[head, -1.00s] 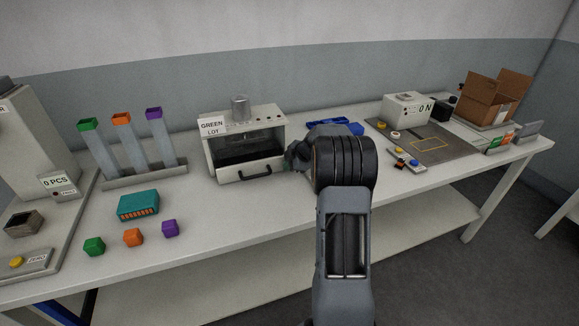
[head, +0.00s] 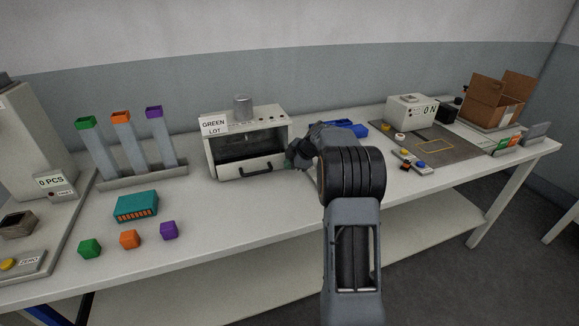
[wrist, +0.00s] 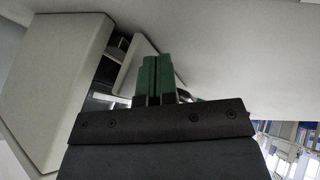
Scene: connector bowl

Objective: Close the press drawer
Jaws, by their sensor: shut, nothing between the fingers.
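The press (head: 212,152) is a pale box with a GREEN LOT label and a dark front opening, standing at the back middle of the bench. Its drawer (head: 228,173), with a black bar handle, is at the lower front. In the wrist view the drawer front (wrist: 129,72) stands out from the press body (wrist: 55,85), with a gap between them. My gripper (head: 291,159) is at the right end of the drawer front. Its green fingertips (wrist: 157,62) are shut together and empty, close in front of the panel; whether they touch it I cannot tell.
A teal connector block (head: 136,207) and green, orange and purple pieces lie front left. A blue tray (head: 350,128) is partly behind my arm. A force box (head: 411,110), a grey mat and an open carton (head: 490,100) stand to the right. Bench in front of the press is clear.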

